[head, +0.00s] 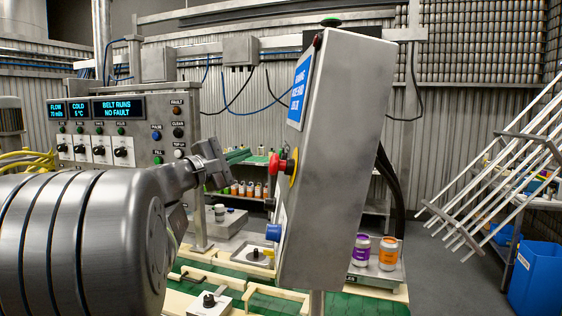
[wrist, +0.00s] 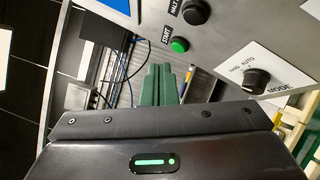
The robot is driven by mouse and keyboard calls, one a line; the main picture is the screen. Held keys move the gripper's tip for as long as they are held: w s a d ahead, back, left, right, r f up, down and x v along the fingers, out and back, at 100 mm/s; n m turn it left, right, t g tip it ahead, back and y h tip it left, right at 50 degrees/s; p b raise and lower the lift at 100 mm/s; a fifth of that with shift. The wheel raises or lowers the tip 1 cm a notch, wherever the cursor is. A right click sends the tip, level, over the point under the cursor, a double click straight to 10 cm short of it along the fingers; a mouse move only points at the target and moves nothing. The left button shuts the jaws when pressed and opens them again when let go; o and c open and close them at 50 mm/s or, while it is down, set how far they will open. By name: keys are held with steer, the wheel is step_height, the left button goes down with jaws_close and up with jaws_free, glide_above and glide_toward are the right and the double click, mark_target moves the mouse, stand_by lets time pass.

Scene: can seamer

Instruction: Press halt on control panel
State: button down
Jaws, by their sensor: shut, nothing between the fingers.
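The control panel (head: 335,150) is a tall grey tilted box in the head view, its button face turned left and almost edge-on. A red mushroom button (head: 274,163) sticks out of that face. In the wrist view a grey panel face carries a black button (wrist: 196,12) with a partly cut-off HALT label. Below it are a green START button (wrist: 180,45) and a black MODE knob (wrist: 256,80) on a white plate. My gripper (head: 216,160) is left of the panel, apart from it. Its closed green fingers (wrist: 160,72) show below START, empty.
A second panel (head: 130,140) with lit displays and several knobs stands behind my arm at left. A purple jar (head: 361,248) and an orange jar (head: 388,252) stand right of the panel's base. A slanted white rack (head: 500,165) and blue bin (head: 535,275) are at right.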

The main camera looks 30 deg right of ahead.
mark_target(282, 159)
steer(key=shift+s+d+f+b, duration=0.15)
steer(key=shift+s+d+b, duration=0.2)
steer(key=shift+d, duration=0.45)
steer(key=shift+s+d+f+b, duration=0.2)
steer(key=shift+s+d, duration=0.25)
steer(key=shift+d, duration=0.35)
steer(key=shift+s+d+f+b, duration=0.1)
steer(key=shift+s+d+b, duration=0.3)
steer(key=shift+d, duration=0.4)
steer(key=shift+d+f, duration=0.1)
steer(key=shift+s+d+b, duration=0.15)
steer(key=shift+d+b, duration=0.1)
steer(key=shift+b, duration=0.25)
steer(key=shift+s+d+b, duration=0.2)
steer(key=shift+d+b, duration=0.15)
steer(key=shift+b, duration=0.05)
stand_by(0.6)
stand_by(0.3)
steer(key=shift+w+a, duration=0.35)
steer(key=shift+a, duration=0.35)
